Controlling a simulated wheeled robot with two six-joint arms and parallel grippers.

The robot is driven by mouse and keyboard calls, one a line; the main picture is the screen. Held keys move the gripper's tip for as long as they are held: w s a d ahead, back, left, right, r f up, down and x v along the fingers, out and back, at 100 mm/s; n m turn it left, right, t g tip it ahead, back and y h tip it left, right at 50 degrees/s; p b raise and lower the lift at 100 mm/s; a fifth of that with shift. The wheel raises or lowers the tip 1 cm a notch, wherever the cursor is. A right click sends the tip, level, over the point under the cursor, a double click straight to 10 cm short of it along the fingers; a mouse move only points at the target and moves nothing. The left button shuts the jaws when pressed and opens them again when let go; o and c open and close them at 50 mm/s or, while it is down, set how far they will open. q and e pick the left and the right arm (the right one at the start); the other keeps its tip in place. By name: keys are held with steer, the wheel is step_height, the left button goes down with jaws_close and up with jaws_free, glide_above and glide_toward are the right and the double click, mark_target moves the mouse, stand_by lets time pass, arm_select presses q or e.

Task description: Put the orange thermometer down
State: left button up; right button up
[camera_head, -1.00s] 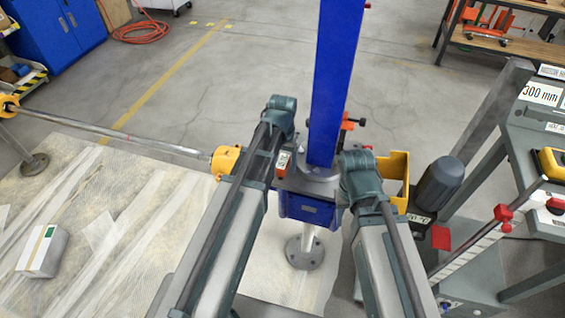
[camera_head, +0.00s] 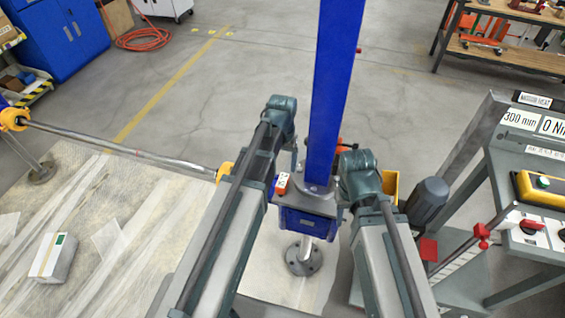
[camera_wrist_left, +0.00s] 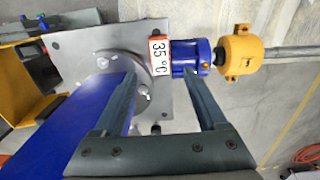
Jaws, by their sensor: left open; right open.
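The orange thermometer (camera_head: 282,184) is a small orange and white block at the left edge of the screw jack (camera_head: 306,203), below the blue column. In the left wrist view the thermometer (camera_wrist_left: 159,50) shows a "35 °C" face, at the grey plate's edge beside a blue cylinder. My left gripper (camera_head: 287,150) is open. In the left wrist view its fingers (camera_wrist_left: 162,78) are spread, with the thermometer just beyond their tips and no finger visibly closed on it. My right gripper (camera_head: 350,165) is right of the column; its fingertips are mostly hidden.
The tall blue column (camera_head: 330,90) stands between my arms. A steel shaft (camera_head: 120,150) runs left from a yellow coupling (camera_wrist_left: 240,52). A motor (camera_head: 427,200) and a grey control bench (camera_head: 520,170) are to the right. A white box (camera_head: 53,258) lies on the floor sheet.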

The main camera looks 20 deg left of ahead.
arm_select(q)
steer(key=s+d+r+m+y+p, duration=0.1)
steer(key=s+d+r+m, duration=0.1)
steer(key=s+d, duration=0.8)
steer(key=s+m, duration=0.1)
steer(key=s, duration=0.3)
steer(key=shift+s+d+r, duration=0.15)
steer(key=shift+d+r, duration=0.05)
steer(key=shift+d, duration=0.05)
arm_select(e)
step_height(320, 180, up, 2)
steer(key=shift+r, duration=0.1)
stand_by(4.5)
